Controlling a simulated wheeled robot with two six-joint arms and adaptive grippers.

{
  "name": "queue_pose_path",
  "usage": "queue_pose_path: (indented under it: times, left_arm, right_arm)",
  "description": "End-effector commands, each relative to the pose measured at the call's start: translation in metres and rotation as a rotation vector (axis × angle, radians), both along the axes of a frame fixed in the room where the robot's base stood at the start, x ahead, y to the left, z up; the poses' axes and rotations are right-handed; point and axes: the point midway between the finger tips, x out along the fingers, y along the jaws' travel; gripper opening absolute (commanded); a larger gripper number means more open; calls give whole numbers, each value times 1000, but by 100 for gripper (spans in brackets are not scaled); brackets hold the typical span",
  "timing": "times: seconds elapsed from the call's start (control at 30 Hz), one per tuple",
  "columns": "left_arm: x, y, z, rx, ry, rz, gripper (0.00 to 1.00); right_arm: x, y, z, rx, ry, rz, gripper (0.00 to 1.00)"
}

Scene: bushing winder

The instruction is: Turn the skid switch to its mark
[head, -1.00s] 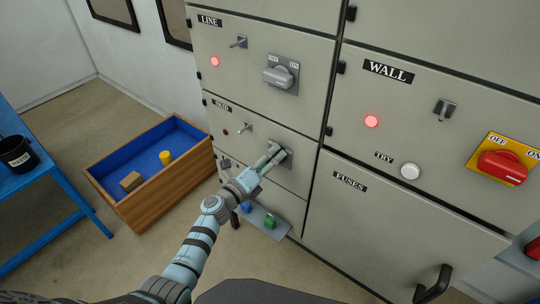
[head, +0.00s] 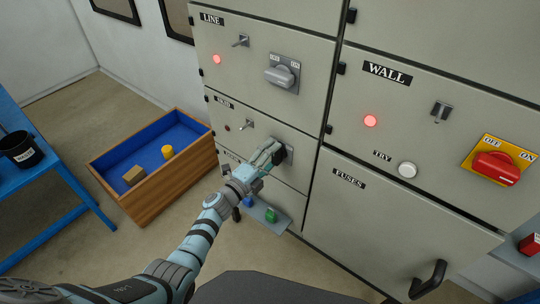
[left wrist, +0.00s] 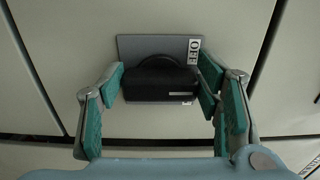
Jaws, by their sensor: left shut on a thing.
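The skid switch is a dark rotary knob (left wrist: 160,80) on a grey plate (left wrist: 128,46), under the SKID label (head: 223,102). My left gripper (head: 274,154) hides most of it in the head view; the plate's edge (head: 290,154) shows beside the fingers. In the left wrist view, the green-padded fingers (left wrist: 161,85) sit on both ends of the knob. The knob lies across the picture, with a white line near its right end. An OFF label (left wrist: 194,51) shows at the plate's upper right. Other markings are mostly hidden. My right gripper is not in view.
A toggle (head: 246,124) and dark lamp (head: 227,128) are left of the switch. The LINE switch (head: 282,74) is above; the red WALL switch (head: 497,167) is far right. A shelf (head: 260,212) with small blocks is below. A wooden crate (head: 150,203) stands left.

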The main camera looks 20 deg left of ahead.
Motion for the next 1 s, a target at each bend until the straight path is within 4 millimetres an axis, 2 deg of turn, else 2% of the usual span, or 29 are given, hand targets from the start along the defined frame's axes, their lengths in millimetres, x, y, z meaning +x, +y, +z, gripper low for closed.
queue_pose_path:
  times: [0.33,0.37,0.47,0.83,0.93,1.0]
  left_arm:
    - [0,0,-1,-5,3,0,30]
    - [0,0,-1,-4,3,0,61]
    - [0,0,-1,-4,3,0,77]
    - [-4,1,-1,-2,3,0,78]
    - [-17,7,-2,-2,3,1,78]
    - [-34,13,-2,0,3,0,78]
  right_arm:
    - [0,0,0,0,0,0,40]
    - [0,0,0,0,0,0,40]
    - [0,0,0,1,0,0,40]
    - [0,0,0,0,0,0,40]
    - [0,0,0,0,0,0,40]
    - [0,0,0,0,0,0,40]
